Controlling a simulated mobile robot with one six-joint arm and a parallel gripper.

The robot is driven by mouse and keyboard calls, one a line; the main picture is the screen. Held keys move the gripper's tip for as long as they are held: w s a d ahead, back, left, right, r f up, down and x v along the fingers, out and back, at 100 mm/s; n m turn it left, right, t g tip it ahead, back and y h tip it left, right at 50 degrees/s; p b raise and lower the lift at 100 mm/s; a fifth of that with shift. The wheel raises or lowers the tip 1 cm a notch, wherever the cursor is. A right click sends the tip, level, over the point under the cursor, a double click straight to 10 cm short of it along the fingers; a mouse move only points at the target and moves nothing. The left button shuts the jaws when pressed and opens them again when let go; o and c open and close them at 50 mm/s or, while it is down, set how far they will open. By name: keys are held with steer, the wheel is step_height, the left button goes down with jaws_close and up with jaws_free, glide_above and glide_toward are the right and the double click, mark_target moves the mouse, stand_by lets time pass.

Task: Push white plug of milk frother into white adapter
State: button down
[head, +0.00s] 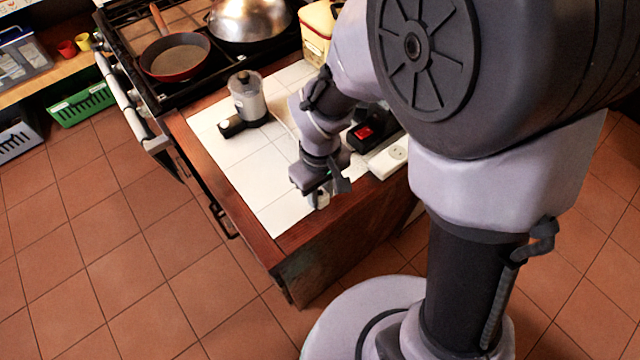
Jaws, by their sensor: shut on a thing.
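The milk frother (248,98), a clear and grey jug with a dark lid on a black base, stands on the white tiled counter. The white adapter (387,161), with a round socket, lies near the counter's right edge. My gripper (322,191) points down over the front part of the counter, to the left of the adapter and apart from it. It is shut on a small white piece, which seems to be the white plug (319,201). The fingers and wrist hide most of the plug, and its prongs cannot be made out.
A black power strip with a red switch (364,132) lies just behind the adapter. The stove with a red pan (175,57) and a steel wok (248,18) is at the back. A yellowish box (317,32) stands behind my arm. The counter's front left is clear.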

steer(key=s+r+b, duration=0.1)
steer(key=s+b, duration=0.5)
steer(key=s, duration=0.8)
steer(key=shift+a+r+b, duration=0.2)
steer(key=shift+a+b, duration=0.2)
